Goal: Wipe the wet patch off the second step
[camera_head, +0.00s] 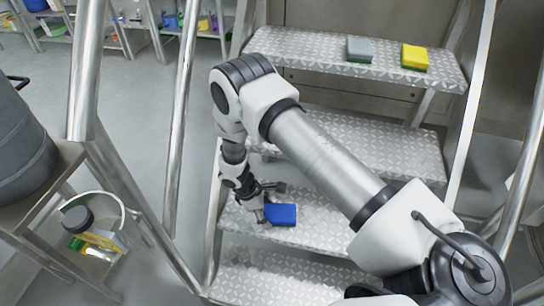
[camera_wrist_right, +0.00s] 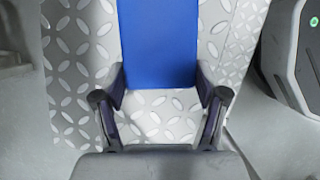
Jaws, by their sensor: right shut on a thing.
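My right gripper (camera_head: 264,203) is shut on a blue sponge (camera_head: 282,214), low over the second step from the bottom (camera_head: 328,219) of the metal stairs. In the right wrist view, the gripper (camera_wrist_right: 161,84) has its two fingers on either side of the blue sponge (camera_wrist_right: 159,40), with the patterned tread (camera_wrist_right: 160,112) beneath. I cannot tell whether the sponge touches the tread. I cannot make out a wet patch; the sponge and my right arm cover parts of the step. My left gripper is not in view.
A grey sponge (camera_head: 360,50) and a yellow sponge (camera_head: 414,57) lie on the top step (camera_head: 310,52). Metal rails (camera_head: 180,130) flank the stairs. At the left, a grey drum (camera_head: 22,150) stands on a stand, with a bucket of bottles (camera_head: 95,235) beside it.

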